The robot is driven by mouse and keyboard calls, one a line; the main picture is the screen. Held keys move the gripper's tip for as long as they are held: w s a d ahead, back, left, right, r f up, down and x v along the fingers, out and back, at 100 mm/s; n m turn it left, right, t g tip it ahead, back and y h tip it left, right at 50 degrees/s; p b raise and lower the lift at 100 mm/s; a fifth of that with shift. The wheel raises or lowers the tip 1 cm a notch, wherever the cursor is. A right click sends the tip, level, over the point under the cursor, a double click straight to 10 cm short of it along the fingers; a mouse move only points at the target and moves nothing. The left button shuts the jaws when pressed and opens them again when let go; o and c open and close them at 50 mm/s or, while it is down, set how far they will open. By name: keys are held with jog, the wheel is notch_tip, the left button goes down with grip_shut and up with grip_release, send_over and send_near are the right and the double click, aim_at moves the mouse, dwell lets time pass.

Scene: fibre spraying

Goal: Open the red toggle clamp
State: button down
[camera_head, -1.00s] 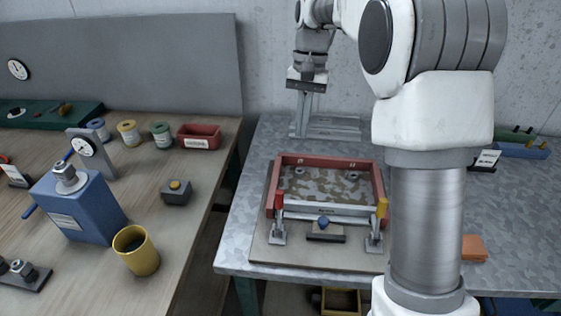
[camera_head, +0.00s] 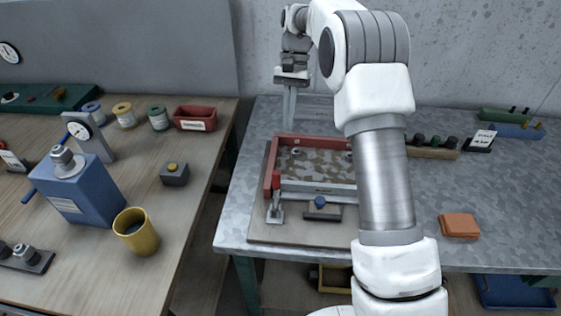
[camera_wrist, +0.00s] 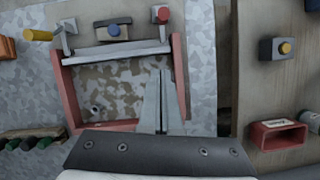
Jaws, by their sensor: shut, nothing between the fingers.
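The red toggle clamp (camera_head: 276,189) stands at the front left corner of the red frame (camera_head: 268,172), its red handle upright. In the wrist view the red handle (camera_wrist: 162,14) is at the top, beyond my fingertips. My gripper (camera_head: 289,118) is shut and empty, pointing down behind the frame's back edge in the head view. In the wrist view its fingers (camera_wrist: 162,75) appear over the frame's interior, apart from the clamp. A yellow-handled clamp (camera_wrist: 40,35) is at the frame's other front corner; my arm hides it in the head view.
A blue-knobbed block (camera_head: 321,206) sits between the clamps. An orange block (camera_head: 459,225) lies at right on the metal table (camera_head: 480,190). A wooden bench (camera_head: 190,210) at left holds a red bin (camera_head: 195,117) and yellow cup (camera_head: 136,231). A gap separates the tables.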

aim_at(277, 187)
jog(key=s+f, duration=0.2)
jog(key=f, duration=0.1)
jog(key=s+a+f, duration=0.1)
jog(key=s+f, duration=0.1)
jog(key=s+a+f, duration=0.1)
jog(key=f, duration=0.2)
jog(key=shift+s+f, duration=0.35)
jog(key=shift+s, duration=0.05)
jog(key=shift+s+a, duration=0.3)
jog(key=shift+s, duration=0.3)
